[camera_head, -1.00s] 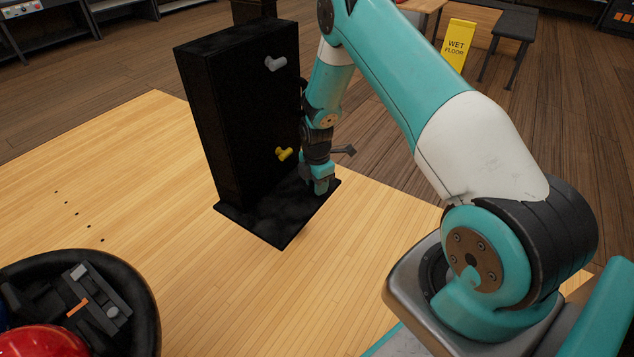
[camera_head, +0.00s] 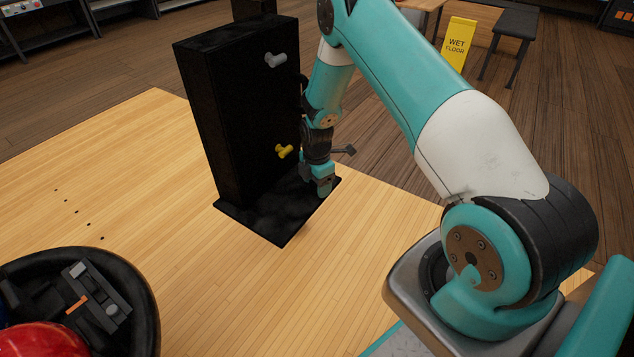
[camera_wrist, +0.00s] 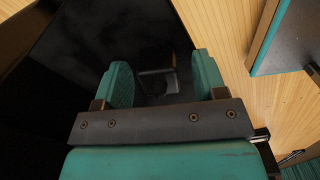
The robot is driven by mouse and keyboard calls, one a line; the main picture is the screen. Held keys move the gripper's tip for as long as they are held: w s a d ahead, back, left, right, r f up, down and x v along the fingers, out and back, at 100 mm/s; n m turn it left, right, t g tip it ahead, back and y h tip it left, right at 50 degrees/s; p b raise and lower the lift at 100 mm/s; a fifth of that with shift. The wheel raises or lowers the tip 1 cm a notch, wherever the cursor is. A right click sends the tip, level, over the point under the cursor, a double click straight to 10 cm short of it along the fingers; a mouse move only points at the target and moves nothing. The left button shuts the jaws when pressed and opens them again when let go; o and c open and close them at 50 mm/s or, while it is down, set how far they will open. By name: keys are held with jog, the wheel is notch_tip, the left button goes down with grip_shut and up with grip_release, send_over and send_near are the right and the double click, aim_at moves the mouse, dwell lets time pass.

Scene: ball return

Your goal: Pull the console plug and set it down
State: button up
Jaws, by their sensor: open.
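My gripper (camera_head: 323,187) points down over the black base plate (camera_head: 272,222), close to the right side of the tall black console (camera_head: 243,115). In the wrist view my gripper (camera_wrist: 158,75) shows its two teal fingers apart. Between them is a small dark blocky thing (camera_wrist: 157,82) with a pale edge, which may be the console plug. It is too dark to tell whether the fingers touch it. In the head view I cannot make out the plug; my gripper covers that spot.
A grey handle (camera_head: 275,60) and a yellow handle (camera_head: 284,151) stick out of the console front. A black round bin (camera_head: 140,300) with a red ball (camera_head: 42,341) is at bottom left. Bare light wood floor lies in front. A yellow wet-floor sign (camera_head: 459,44) stands behind.

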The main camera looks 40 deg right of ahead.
notch_tip(320, 180, up, 12)
jog(key=p, duration=0.2)
jog(key=shift+p, duration=0.3)
jog(key=s+a+r+m+t, duration=0.1)
jog(key=s+a+r+m, duration=0.4)
jog(key=s+r+m, duration=0.45)
jog(key=s+a+r+m+t, duration=0.2)
jog(key=s+a+r+m, duration=0.4)
jog(key=s+r+m, duration=0.3)
jog(key=s+a+r+n+g+y+p, duration=0.2)
jog(key=s+a+r+n+g+y, duration=0.15)
jog(key=s+a+r+n, duration=0.75)
notch_tip(320, 180, up, 20)
jog(key=w+a+m+p, duration=0.1)
jog(key=a+m+p, duration=0.1)
jog(key=p, duration=1.9)
jog(key=shift+w+r+m+y, duration=0.2)
jog(key=shift+m+y, duration=0.15)
jog(key=shift+m, duration=0.1)
jog(key=shift+t, duration=0.25)
dwell(0.4)
